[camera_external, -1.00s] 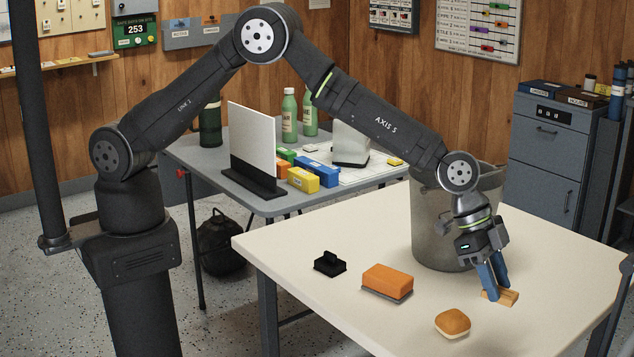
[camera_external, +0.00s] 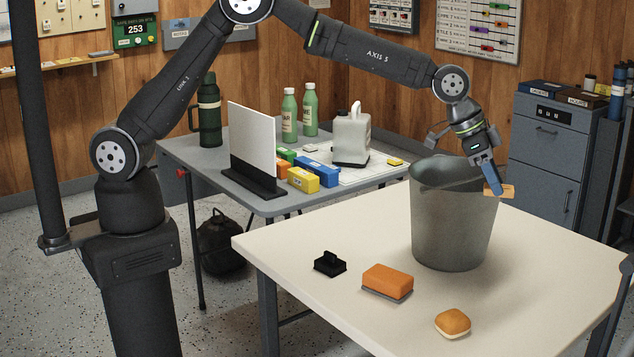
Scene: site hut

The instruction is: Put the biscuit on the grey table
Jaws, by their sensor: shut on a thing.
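My gripper (camera_external: 494,190) has blue fingers and is shut on the biscuit (camera_external: 508,192), a small flat tan piece. It holds the biscuit in the air, in front of the right rim of the bucket in the picture. The grey table (camera_external: 222,154) stands at the back left, beyond the cream table. A white upright panel on a black foot, coloured boxes, green bottles, a dark green flask and a pale jug stand on it.
A big grey bucket (camera_external: 450,235) stands on the cream table (camera_external: 560,270). An orange sponge-like block (camera_external: 387,280), a black stamp-like object (camera_external: 329,263) and a bun (camera_external: 452,323) lie in front. The grey table's near left corner looks bare.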

